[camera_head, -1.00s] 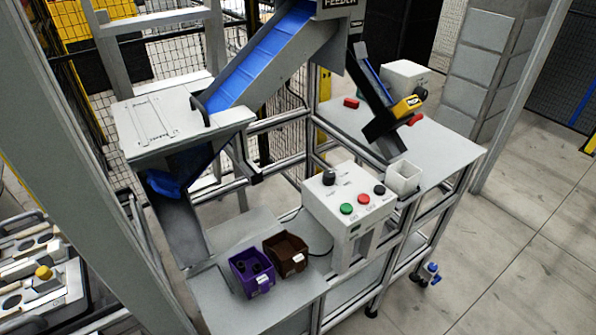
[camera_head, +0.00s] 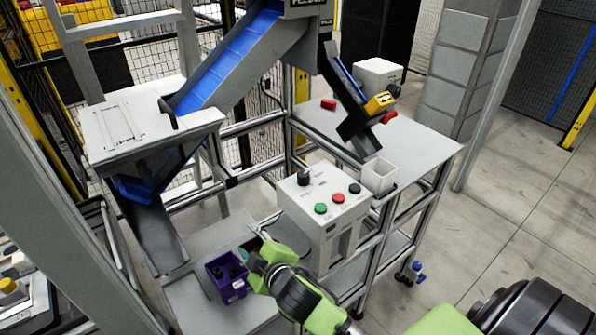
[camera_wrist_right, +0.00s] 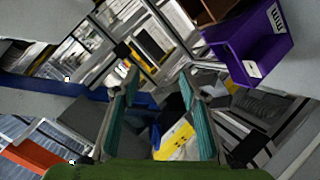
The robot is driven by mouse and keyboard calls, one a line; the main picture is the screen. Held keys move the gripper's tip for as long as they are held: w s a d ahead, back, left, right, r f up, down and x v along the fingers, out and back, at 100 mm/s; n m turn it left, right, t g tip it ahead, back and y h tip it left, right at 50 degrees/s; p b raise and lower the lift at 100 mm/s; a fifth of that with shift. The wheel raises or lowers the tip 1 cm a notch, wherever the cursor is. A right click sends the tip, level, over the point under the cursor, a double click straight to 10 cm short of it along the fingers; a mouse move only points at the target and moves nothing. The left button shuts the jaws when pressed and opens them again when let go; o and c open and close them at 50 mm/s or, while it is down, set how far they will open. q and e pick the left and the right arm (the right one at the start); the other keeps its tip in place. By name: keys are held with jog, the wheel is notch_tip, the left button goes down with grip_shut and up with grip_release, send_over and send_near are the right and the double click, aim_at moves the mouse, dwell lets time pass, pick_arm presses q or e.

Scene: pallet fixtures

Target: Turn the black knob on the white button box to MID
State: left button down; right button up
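The white button box (camera_head: 312,222) stands on the frame in the middle of the head view. Its black knob (camera_head: 304,176) sits at the back left of the top face; its pointer and the small labels are too small to read. Green (camera_head: 321,208), red (camera_head: 338,198) and black (camera_head: 355,189) buttons line the front of that face. My right gripper (camera_head: 258,246) is left of and lower than the box in the picture, apart from the knob. In the right wrist view its fingers (camera_wrist_right: 160,82) are spread with nothing held between them. My left gripper is out of view.
A purple bin (camera_head: 216,288) stands beside my right gripper, which mostly hides the brown bin; the purple bin also shows in the wrist view (camera_wrist_right: 240,45).

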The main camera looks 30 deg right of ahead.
jog(key=w+a+r+n+t+y, duration=0.35)
jog(key=w+a+r+n, duration=0.2)
jog(key=r, duration=0.35)
jog(key=w+a+r+n+t+y, duration=0.2)
jog(key=w+a+r+n+y, duration=0.2)
jog(key=r+n, duration=0.4)
jog(key=a+r+n+g+y, duration=0.4)
jog(key=a+r+n+y, duration=0.35)
jog(key=n, duration=0.35)
jog(key=n+g+h, duration=1.5)
jog(key=n, duration=0.3)
send_over(303, 174)
notch_tip(303, 174, down, 14)
jog(key=shift+d+r+p, duration=0.1)
jog(key=shift+r+p, duration=0.1)
jog(key=shift+p, duration=0.85)
